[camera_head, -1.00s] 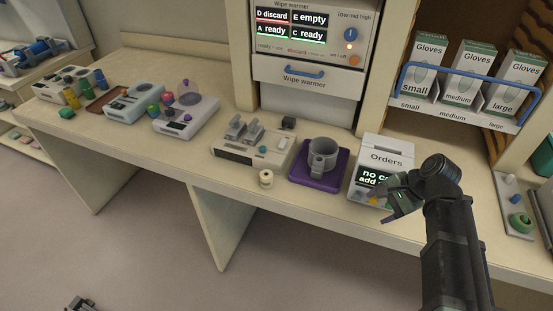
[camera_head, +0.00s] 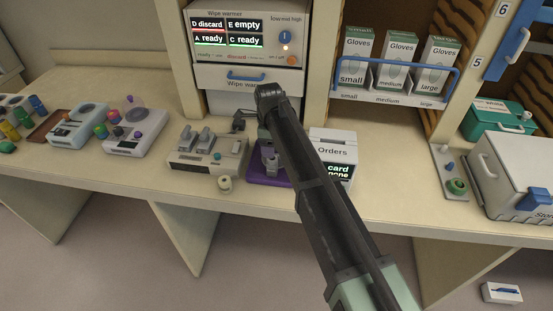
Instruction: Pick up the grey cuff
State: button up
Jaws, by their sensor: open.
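The grey cuff (camera_head: 268,162), a cup-like ring with a side handle, stands on a purple pad (camera_head: 258,179) on the counter. My arm crosses in front and hides much of both. My gripper (camera_head: 265,142) points down at the cuff from above, just left of my arm. It is open; its fingers are small and partly hidden. I cannot tell whether they touch the cuff or stand around it.
A two-lever device (camera_head: 207,153) and a small cream spool (camera_head: 225,183) stand close left of the pad. The Orders box (camera_head: 335,150) stands close right. The wipe warmer (camera_head: 245,35) rises behind. A grey storage box (camera_head: 515,180) is far right.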

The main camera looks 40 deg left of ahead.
aim_at(272, 164)
notch_tip(272, 164, down, 5)
jog(key=b, duration=0.3)
jog(key=shift+r, duration=0.1)
jog(key=f+b, duration=0.5)
jog(key=shift+d+f+b, duration=0.15)
jog(key=shift+d+b, duration=0.05)
jog(key=shift+b, duration=0.1)
jog(key=shift+r, duration=0.2)
jog(key=c, duration=0.9)
jog(key=shift+r+p, duration=0.1)
jog(key=shift+p, duration=0.2)
